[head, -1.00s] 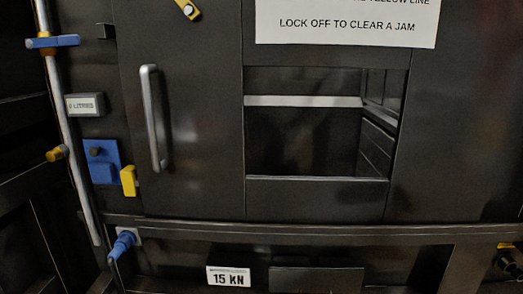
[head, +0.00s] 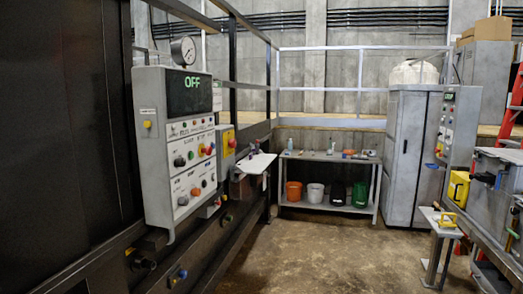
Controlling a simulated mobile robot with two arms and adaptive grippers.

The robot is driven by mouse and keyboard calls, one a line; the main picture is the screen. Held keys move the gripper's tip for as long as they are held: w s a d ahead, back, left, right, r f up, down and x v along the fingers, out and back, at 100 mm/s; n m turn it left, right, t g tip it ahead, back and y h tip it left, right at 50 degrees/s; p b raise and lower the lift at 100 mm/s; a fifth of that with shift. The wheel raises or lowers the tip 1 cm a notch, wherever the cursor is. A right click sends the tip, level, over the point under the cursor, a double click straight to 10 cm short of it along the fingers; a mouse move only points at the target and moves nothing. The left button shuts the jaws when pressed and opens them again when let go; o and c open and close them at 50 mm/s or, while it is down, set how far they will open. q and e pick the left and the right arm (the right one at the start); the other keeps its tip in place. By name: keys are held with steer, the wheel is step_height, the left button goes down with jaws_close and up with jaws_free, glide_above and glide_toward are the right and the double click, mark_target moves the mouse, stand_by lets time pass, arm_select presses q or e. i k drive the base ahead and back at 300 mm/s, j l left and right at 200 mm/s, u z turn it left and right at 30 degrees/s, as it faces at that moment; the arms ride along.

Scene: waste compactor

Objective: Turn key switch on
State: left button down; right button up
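A grey control panel (head: 158,85) is mounted on the dark machine at the left of the head view. Its display (head: 189,94) reads OFF in green. Below it are rows of small knobs, lights and buttons, including a black knob (head: 180,161), a lower black knob (head: 182,200) and red buttons (head: 207,150). A small yellow part (head: 147,124) sits on the panel's left side under a label. The key switch is too small for me to tell among these controls. Neither gripper is in view.
A pressure gauge (head: 183,51) tops the panel. A yellow box with a red button (head: 228,147) sits beyond it. A shelf (head: 330,158) with several buckets and a grey cabinet (head: 408,150) stand at the back. A bench (head: 500,180) is at right. The middle floor (head: 310,245) is clear.

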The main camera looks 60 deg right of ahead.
mark_target(179, 162)
steer(key=z, duration=1.45)
